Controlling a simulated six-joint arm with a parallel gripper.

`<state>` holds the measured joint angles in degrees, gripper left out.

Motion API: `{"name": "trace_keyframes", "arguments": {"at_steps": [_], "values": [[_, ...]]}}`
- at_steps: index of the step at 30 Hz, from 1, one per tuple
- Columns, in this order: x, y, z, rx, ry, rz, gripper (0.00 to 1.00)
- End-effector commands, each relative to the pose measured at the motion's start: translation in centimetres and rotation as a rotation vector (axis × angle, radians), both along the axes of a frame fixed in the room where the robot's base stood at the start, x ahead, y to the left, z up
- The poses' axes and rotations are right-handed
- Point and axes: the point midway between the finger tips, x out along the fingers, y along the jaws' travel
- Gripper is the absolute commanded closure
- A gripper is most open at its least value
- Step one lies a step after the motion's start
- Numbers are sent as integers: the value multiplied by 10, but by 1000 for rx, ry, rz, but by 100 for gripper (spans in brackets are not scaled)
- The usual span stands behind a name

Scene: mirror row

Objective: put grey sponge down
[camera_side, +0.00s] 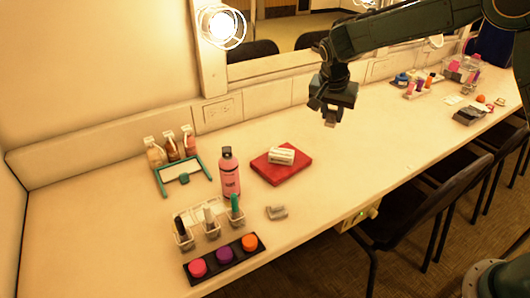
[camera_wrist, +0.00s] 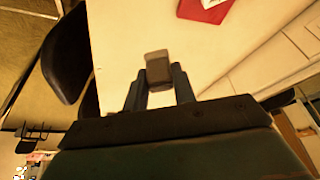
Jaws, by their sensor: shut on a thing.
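My gripper (camera_side: 329,117) is above the counter, to the right of the red block, and is shut on a small grey block, the grey sponge (camera_wrist: 158,68). In the wrist view the sponge sticks out between the two dark fingers (camera_wrist: 160,88). In the side view it is small and dark at the fingertips, with clear air below it. The pale counter (camera_side: 345,165) below is bare.
A red block (camera_side: 264,173) bears a white block (camera_side: 281,155). A small grey block (camera_side: 277,212) lies near the front edge. A pink bottle (camera_side: 230,178), small cups and a dark tray (camera_side: 211,274) stand left. Chairs (camera_side: 395,215) stand in front; mirrors line the back.

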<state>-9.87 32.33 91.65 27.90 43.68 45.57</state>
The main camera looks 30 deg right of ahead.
Motion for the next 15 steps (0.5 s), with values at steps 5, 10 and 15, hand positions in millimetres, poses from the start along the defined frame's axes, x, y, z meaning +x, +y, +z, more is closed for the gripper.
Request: {"name": "trace_keyframes", "arguments": {"at_steps": [5, 10, 15], "values": [[-26, -36, 0, -9, -4, -120, 95], [-37, -49, -1, -14, -8, -171, 95], [-39, -52, -1, -15, -8, -180, 95]]}}
